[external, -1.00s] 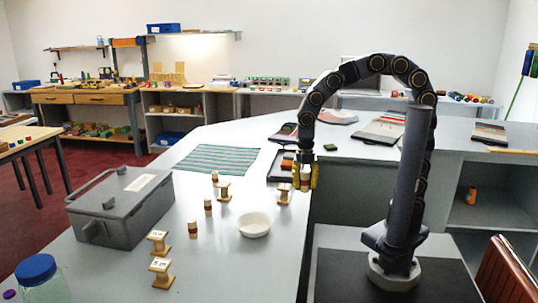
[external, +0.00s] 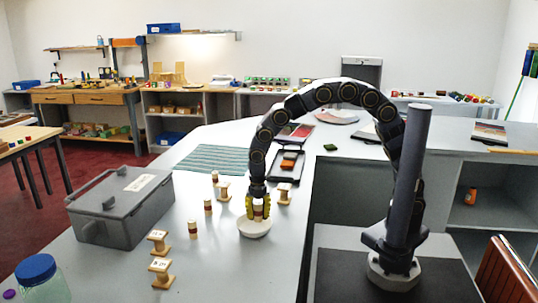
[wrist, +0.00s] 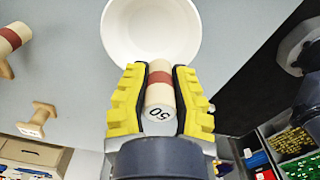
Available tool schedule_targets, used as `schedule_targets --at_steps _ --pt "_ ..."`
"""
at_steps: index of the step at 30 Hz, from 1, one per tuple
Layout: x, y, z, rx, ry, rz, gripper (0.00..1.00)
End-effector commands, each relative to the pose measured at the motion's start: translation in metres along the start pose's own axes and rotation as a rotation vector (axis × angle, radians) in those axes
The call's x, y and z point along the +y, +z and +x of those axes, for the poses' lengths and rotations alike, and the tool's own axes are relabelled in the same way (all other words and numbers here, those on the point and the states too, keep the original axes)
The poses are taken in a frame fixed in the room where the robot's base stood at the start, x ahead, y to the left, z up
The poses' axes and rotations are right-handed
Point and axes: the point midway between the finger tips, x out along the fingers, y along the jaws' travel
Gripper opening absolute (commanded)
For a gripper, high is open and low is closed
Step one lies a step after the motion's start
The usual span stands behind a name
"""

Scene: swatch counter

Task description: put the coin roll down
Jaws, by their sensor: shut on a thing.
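A cream coin roll with a red-brown band (external: 258,213) is upright between the yellow fingers of my gripper (external: 258,206). In the wrist view the same coin roll (wrist: 160,88) is gripped by both fingers (wrist: 160,100), its end marked "50" facing the camera. A white round bowl (external: 254,231) stands on the grey counter, and the roll's lower end overlaps its back rim and inside. The bowl also shows beyond the fingers in the wrist view (wrist: 125,25). I cannot tell whether the roll touches the bowl.
Other coin rolls (external: 193,230) (external: 208,207) stand left of the bowl. Small wooden stands (external: 284,194) (external: 158,242) are around it. A grey lidded box (external: 120,215) is at left, a striped cloth (external: 215,158) behind, and a clear jar with blue lid (external: 36,268) in front.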

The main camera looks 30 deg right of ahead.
Motion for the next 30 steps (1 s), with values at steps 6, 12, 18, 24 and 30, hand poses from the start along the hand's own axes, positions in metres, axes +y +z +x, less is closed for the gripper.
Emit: schedule_targets --at_steps 6,12,18,24,30 --pt "0.009 0.001 0.011 0.001 0.0 0.001 0.0" --pt "0.008 0.001 0.039 0.002 -0.005 0.002 0.0" --pt "0.009 0.001 0.042 0.002 0.001 0.002 0.0" --pt "0.009 0.001 0.045 0.002 -0.001 0.002 0.0" --pt "0.009 0.001 0.045 0.002 0.0 0.002 0.26"
